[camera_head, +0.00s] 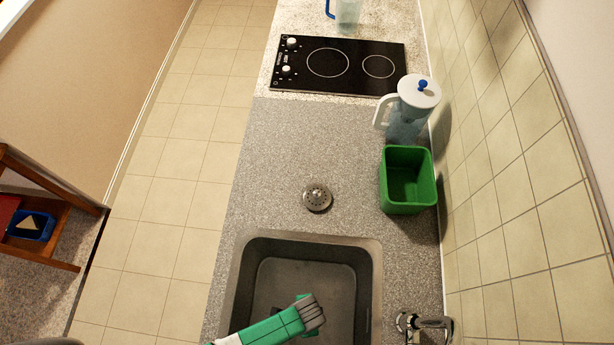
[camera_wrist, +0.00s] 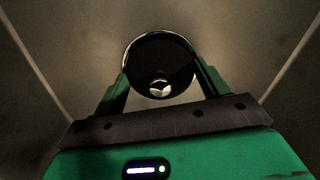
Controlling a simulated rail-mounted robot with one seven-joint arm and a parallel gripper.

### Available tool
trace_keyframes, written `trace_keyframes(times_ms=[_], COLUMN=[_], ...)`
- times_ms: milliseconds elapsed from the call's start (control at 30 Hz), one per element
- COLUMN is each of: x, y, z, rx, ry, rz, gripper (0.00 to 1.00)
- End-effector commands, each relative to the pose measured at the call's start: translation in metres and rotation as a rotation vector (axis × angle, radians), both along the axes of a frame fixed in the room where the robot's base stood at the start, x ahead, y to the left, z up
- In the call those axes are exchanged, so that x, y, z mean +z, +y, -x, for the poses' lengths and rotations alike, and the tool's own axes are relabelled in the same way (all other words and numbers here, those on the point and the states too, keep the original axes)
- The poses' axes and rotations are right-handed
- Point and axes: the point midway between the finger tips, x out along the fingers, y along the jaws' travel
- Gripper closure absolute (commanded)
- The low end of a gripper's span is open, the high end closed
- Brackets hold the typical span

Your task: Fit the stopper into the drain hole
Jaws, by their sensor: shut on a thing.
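My gripper (camera_head: 312,313) is low inside the grey sink (camera_head: 372,262) in the head view. In the wrist view its two green fingers (camera_wrist: 160,88) sit at either side of a dark round stopper (camera_wrist: 160,60). They are shut on it. The stopper has a bright rim edge and a small shiny knob near its lower side. The sink floor's crease lines run in toward it. The drain hole is not clearly distinguishable from the stopper, and I cannot tell whether the stopper is in it or above it. The arm hides this spot in the head view.
A metal strainer (camera_head: 317,197) lies on the speckled counter (camera_head: 275,165) behind the sink. A green bin (camera_head: 407,205) and a lidded pitcher (camera_head: 405,123) stand at the right. A faucet (camera_head: 428,322) is at the sink's right. A black cooktop (camera_head: 340,66) is farther back.

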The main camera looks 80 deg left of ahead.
Motion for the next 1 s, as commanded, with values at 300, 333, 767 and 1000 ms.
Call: trace_keyframes(times_ms=[300,333,767,1000], x=[-0.003,-0.003,0.022,0.066], y=[0.000,0.000,0.000,0.000], z=[0.000,0.000,0.000,0.000], rx=[0.000,0.000,0.000,0.000], ry=[-0.001,-0.001,-0.001,-0.001], rz=[0.000,0.000,-0.001,0.000], gripper=[0.18,0.12,0.00,0.00])
